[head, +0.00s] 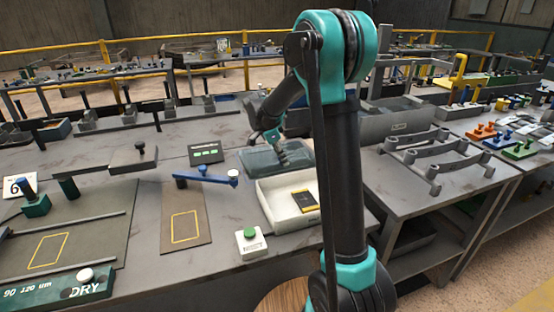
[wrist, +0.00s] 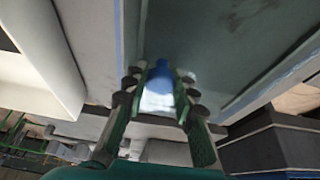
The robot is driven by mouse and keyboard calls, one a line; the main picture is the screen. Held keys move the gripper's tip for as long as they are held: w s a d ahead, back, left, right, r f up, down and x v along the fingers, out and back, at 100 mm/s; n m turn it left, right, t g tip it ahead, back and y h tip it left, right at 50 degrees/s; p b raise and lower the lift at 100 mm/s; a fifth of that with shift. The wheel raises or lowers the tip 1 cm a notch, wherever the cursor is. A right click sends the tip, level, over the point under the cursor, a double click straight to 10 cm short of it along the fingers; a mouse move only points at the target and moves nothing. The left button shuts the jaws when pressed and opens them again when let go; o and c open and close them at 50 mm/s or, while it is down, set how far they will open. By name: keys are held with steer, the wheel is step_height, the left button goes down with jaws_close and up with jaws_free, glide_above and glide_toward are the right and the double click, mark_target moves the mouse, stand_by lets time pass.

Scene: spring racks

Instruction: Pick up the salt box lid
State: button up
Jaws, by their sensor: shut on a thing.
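The salt box lid appears to be the grey-teal, see-through panel (head: 258,162) behind the white tray in the head view. In the wrist view the lid (wrist: 225,45) fills the top middle as a grey-green panel with raised edges. My gripper (head: 282,156) reaches down over it from behind my arm. In the wrist view my gripper (wrist: 160,88) has its two green fingers close on either side of a blurred blue knob-like part. A bright whitish patch lies below that part. The exact contact is blurred, and whether the lid is clear of its support cannot be told.
An open white tray (head: 266,206) holding a black and yellow item stands just in front. A white box with a green button (head: 250,240) is near the table edge. A blue lever (head: 206,175) stands left. Grey racks (head: 435,158) fill the right table.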

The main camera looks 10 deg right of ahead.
jaws_close()
steer(key=shift+r, duration=0.1)
